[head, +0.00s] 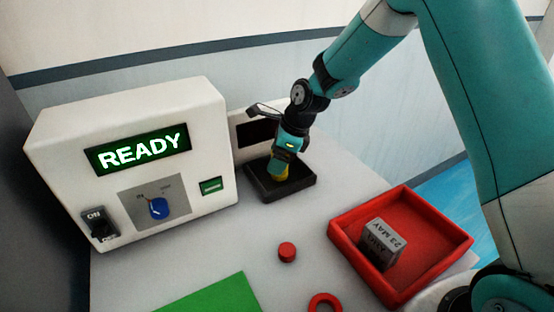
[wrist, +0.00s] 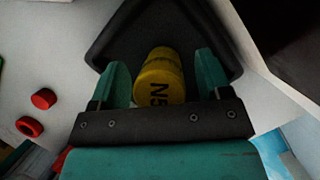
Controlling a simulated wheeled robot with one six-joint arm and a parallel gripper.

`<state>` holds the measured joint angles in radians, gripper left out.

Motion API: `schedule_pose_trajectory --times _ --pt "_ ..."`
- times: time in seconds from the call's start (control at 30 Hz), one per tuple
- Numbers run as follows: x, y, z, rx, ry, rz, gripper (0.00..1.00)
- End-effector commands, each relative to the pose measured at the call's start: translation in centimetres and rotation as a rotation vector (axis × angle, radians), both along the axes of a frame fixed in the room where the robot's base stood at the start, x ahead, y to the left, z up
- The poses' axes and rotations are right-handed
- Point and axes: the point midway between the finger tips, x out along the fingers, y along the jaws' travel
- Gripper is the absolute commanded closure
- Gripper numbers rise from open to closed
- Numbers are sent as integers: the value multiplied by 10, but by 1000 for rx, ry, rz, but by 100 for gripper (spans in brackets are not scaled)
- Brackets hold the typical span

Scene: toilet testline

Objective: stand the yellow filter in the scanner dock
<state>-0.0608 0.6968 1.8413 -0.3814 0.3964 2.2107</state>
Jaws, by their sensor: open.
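The yellow filter (wrist: 160,78) is a small cylinder with dark lettering. In the wrist view it lies between my gripper's two teal fingers, over the black dock. My gripper (wrist: 160,85) is open around it, with a visible gap at the right finger. In the head view my gripper (head: 281,165) points down over the scanner dock (head: 265,190), a black square base, and mostly hides the filter (head: 279,173). The filter's lower end appears at the dock's middle. I cannot tell exactly how it is seated. The dock also shows in the wrist view (wrist: 215,40).
A white machine (head: 60,140) with a green READY screen (head: 140,150) and a blue knob (head: 158,207) stands left. A red tray (head: 440,245) holds a grey box (head: 381,244) at right. A red cylinder (head: 287,252), red ring (head: 324,303) and green mat (head: 215,297) lie in front.

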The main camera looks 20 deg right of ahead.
Motion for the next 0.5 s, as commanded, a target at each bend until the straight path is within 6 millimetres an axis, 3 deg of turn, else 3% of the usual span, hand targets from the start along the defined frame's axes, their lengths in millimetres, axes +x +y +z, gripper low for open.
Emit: schedule_pose_trajectory --times 0.3,0.5 --pt "-9 -24 65 0 -4 -2 29" --pt "-14 -35 93 0 -2 0 29"
